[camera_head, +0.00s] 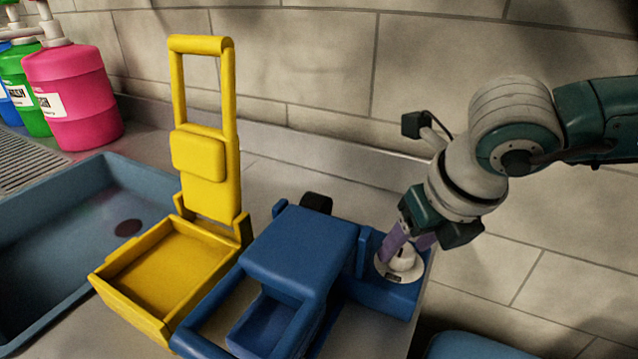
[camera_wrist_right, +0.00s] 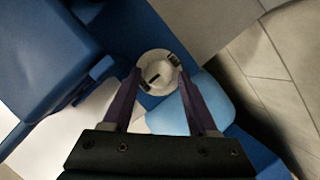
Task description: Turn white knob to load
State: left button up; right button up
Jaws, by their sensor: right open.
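The white knob (camera_head: 401,259) sits on a round white dial on the blue machine's right end. In the right wrist view the knob (camera_wrist_right: 158,70) shows from above, with a dark slot-like mark and dark labels on its round base. My right gripper (camera_head: 408,243) comes down from the upper right, its purple fingers at the knob. In the right wrist view the fingers (camera_wrist_right: 159,84) are open and spread, one to each side of the knob's near part. I cannot tell whether they touch it. My left gripper is not in view.
The blue machine (camera_head: 300,245) stands on the counter beside a yellow tray with a raised yellow handle frame (camera_head: 205,165). A blue-grey sink (camera_head: 60,235) is at left, with pink (camera_head: 75,100) and green dispensers behind. A tiled wall runs behind everything.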

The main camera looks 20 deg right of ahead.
jog(key=shift+w+f, duration=0.25)
jog(key=shift+f, duration=0.35)
grip_shut()
